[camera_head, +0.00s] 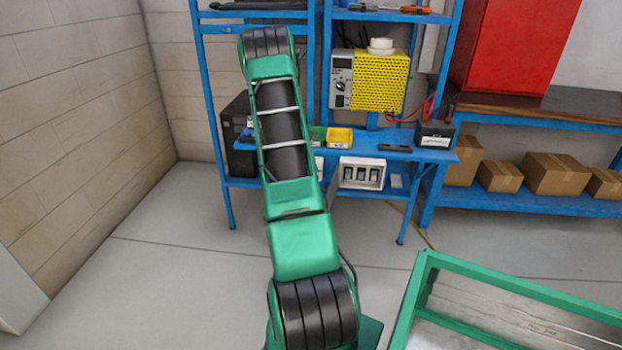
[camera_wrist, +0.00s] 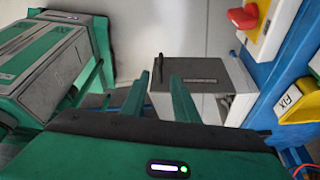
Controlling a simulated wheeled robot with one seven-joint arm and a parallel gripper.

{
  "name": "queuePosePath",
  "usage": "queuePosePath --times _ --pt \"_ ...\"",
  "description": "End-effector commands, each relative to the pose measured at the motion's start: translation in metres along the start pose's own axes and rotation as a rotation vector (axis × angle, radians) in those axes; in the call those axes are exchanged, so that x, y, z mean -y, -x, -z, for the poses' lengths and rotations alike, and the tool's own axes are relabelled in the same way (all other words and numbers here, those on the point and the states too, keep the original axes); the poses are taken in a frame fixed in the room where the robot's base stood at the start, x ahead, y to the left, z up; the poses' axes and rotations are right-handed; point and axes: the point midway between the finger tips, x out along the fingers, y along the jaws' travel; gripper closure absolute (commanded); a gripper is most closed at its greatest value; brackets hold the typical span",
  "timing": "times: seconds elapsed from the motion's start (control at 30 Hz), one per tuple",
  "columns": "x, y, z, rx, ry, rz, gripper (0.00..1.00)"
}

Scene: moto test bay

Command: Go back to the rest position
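My green arm reaches up and away from me in the head view, towards the blue workbench (camera_head: 400,147). My gripper is hidden there behind my own arm. In the wrist view my gripper (camera_wrist: 159,76) shows two green fingers standing apart.
A black case (camera_head: 237,130) stands left of my arm; a yellow bin (camera_head: 339,137), yellow-fronted instrument (camera_head: 380,80) and white socket box (camera_head: 362,173) are right of it. A green-framed table (camera_head: 420,290) is at lower right. Floor at left is clear.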

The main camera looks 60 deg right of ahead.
Motion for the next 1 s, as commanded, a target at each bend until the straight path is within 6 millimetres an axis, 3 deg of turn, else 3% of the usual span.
queuePosePath --times 0.77,0.87,1.0 --pt "-0.002 0.009 0.000 0.003 0.013 0.003 0.73" --pt "-0.013 0.023 0.001 0.011 0.075 0.012 0.73" --pt "-0.048 0.058 0.007 0.033 0.262 0.035 0.73"
